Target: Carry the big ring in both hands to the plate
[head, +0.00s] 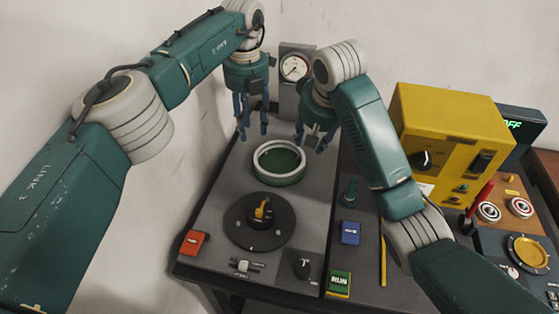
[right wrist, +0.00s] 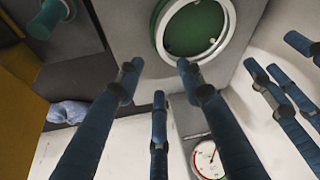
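The big ring (head: 279,178) is pale with a green interior. It sits on the grey worktop behind a dark round plate (head: 240,235). A yellow piece stands at the plate's middle. My left gripper (head: 252,128) hangs beyond the ring, to its left, with fingers apart and empty. My right gripper (head: 314,137) hangs beyond the ring, to its right, also with fingers spread and empty. In the right wrist view the ring (right wrist: 160,36) lies past my right fingertips (right wrist: 153,82), with no clear contact. My left gripper's fingers (right wrist: 290,95) show at the right there.
A pressure gauge (head: 295,67) stands behind the grippers. A yellow box (head: 450,130) stands to the right. A red block (head: 194,243), a blue block (head: 350,233), a green RUN button (head: 339,283) and a black knob (head: 301,268) lie around the plate.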

